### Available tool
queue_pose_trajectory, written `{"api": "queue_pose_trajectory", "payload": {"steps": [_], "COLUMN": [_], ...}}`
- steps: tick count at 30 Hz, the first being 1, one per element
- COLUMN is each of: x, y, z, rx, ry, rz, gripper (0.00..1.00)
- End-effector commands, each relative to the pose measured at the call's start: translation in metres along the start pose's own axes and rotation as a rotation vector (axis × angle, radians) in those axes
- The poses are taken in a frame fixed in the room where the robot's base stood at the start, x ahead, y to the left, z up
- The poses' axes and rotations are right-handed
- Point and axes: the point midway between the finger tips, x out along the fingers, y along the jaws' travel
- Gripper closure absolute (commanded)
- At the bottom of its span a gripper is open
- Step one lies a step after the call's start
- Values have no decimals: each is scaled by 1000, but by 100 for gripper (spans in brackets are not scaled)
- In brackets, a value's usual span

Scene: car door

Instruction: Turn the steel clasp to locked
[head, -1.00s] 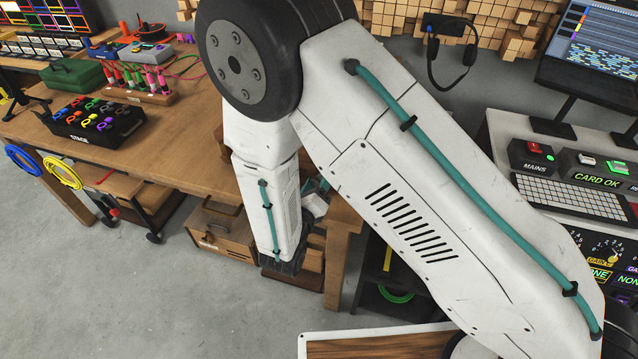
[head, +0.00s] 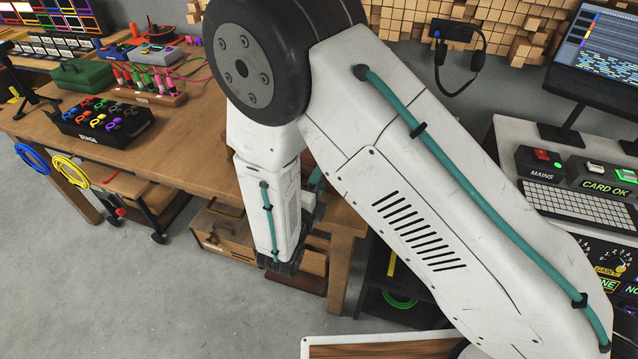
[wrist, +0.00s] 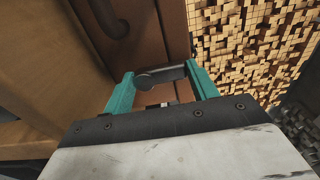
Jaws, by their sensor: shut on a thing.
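In the wrist view, my gripper (wrist: 160,72) has its two teal fingers closed on the grey steel clasp (wrist: 158,77), which lies crosswise between them. The clasp sits at the front of a brown wooden case (wrist: 165,28). A dark curved handle (wrist: 112,20) is on the case, beyond the left finger. There my arm hides the clasp and most of my gripper. I cannot read a locked mark on the clasp.
The wooden workbench (head: 190,160) stands over and beside the case, its leg (head: 343,270) close to my wrist. A console with a keyboard (head: 575,208) stands at the right. Grey floor (head: 150,300) is clear at the front left.

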Motion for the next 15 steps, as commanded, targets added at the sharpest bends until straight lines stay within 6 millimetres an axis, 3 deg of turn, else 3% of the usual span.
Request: {"api": "queue_pose_trajectory", "payload": {"steps": [15], "x": [0], "y": [1], "z": [1], "rx": [-38], "ry": [-1], "rz": [1], "gripper": [65]}}
